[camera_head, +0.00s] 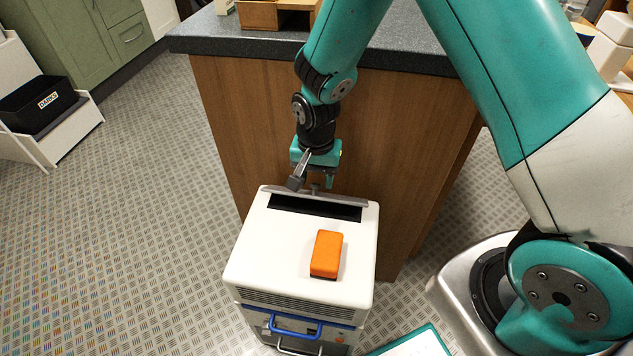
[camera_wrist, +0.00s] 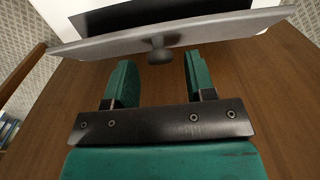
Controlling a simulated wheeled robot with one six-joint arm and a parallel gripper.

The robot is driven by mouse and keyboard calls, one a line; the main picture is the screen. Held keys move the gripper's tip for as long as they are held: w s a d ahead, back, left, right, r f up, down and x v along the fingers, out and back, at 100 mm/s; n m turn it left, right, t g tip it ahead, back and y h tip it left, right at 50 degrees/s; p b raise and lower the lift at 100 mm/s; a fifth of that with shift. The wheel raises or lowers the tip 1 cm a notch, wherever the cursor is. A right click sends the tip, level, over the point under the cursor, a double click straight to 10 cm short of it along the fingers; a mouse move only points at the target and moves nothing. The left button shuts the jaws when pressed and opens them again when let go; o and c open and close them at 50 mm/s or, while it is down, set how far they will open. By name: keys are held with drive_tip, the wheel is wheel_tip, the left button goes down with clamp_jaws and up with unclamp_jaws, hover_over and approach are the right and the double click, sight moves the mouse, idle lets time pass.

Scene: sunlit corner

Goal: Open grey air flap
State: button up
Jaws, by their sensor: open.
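The grey air flap (camera_head: 334,197) is a narrow strip along the far top edge of a white box-shaped unit (camera_head: 262,245). It stands raised beside a dark slot (camera_head: 315,207) in the unit's top. In the wrist view the flap (camera_wrist: 205,36) spans the upper part of the picture, with a small dark knob (camera_wrist: 160,55) on its near side. My gripper (camera_head: 312,186) is at the flap's far side, above the unit's back edge. In the wrist view my gripper (camera_wrist: 160,75) is open, with the knob between and just beyond its teal fingers. I see no clear contact.
An orange block (camera_head: 327,252) lies on the unit's top. A wooden counter (camera_head: 400,130) with a dark worktop stands close behind the unit and my gripper. A black bin (camera_head: 38,103) is at the far left. The floor left of the unit is clear.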

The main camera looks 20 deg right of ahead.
drive_tip(key=shift+f, duration=0.65)
